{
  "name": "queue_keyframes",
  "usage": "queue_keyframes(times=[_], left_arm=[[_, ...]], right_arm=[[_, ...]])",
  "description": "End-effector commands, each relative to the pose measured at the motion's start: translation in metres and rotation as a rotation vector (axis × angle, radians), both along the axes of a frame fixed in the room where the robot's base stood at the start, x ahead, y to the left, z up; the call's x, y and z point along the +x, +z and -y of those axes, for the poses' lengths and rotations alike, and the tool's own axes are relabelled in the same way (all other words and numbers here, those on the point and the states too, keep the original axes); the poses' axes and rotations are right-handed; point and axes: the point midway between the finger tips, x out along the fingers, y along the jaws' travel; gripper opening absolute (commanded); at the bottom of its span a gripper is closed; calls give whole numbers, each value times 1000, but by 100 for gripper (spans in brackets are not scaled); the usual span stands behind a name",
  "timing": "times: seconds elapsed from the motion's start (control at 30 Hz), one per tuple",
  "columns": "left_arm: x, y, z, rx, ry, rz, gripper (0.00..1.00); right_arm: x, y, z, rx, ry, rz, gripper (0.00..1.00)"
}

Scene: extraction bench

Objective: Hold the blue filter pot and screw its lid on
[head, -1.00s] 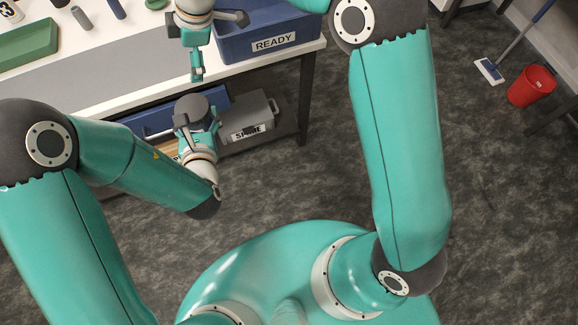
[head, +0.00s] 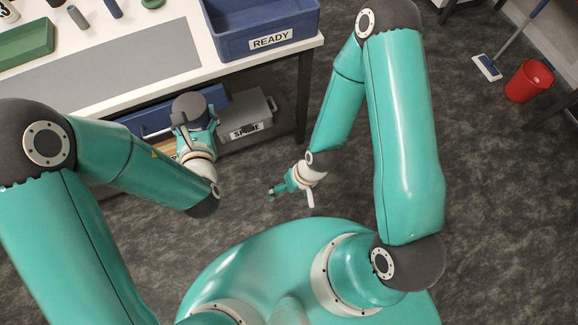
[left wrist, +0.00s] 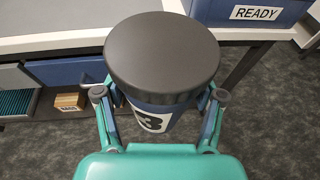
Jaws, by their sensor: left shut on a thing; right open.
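The blue filter pot (left wrist: 155,115) shows in the left wrist view, upright, with a white label bearing a black 3. Its dark grey round lid (left wrist: 162,52) sits on top and covers the mouth; I cannot tell how tightly it is screwed. In the head view the lid (head: 189,106) hides most of the pot. My left gripper (head: 194,124) is shut around the pot's sides, holding it in front of the bench. My right gripper (head: 274,192) is open and empty, lower and to the right of the pot, over the floor.
The blue READY bin (head: 262,50) stands on the bench's right end. A grey mat (head: 110,65), a green tray (head: 25,42) and small cylinders lie to its left. A grey labelled box (head: 250,118) sits on the shelf below. A red bucket (head: 529,82) stands far right.

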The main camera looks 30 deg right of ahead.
Motion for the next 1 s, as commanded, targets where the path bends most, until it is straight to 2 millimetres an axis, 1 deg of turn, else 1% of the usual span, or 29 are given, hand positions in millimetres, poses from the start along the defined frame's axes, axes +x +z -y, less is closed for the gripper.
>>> queue_keyframes(times=[0.07,0.37,0.47,0.53,0.67,0.77,0.8,0.87,0.9,1.0], left_arm=[[0,1,0,0,0,2,0],[1,1,-1,-1,5,3,0],[3,0,-7,-3,39,1,0],[6,-1,-15,-5,86,-1,0],[12,-6,-42,-11,233,-7,0],[14,-9,-71,-15,394,-10,0],[13,-11,-84,-17,465,-10,0],[9,-13,-103,-18,575,-9,0],[6,-14,-115,-18,647,-9,0],[-6,-16,-142,-15,814,-7,0]], right_arm=[[-3,0,0,1,-10,-6,100],[-2,0,0,1,-8,-4,100],[-2,0,0,1,-7,-4,100],[-2,0,0,1,-7,-4,100],[-2,0,0,1,-6,-3,100],[-2,-1,0,1,-6,-3,100],[-2,-1,0,1,-6,-3,100],[-2,-1,0,1,-6,-3,100],[-2,-1,0,1,-6,-3,100],[-2,-1,0,1,-6,-3,100]])
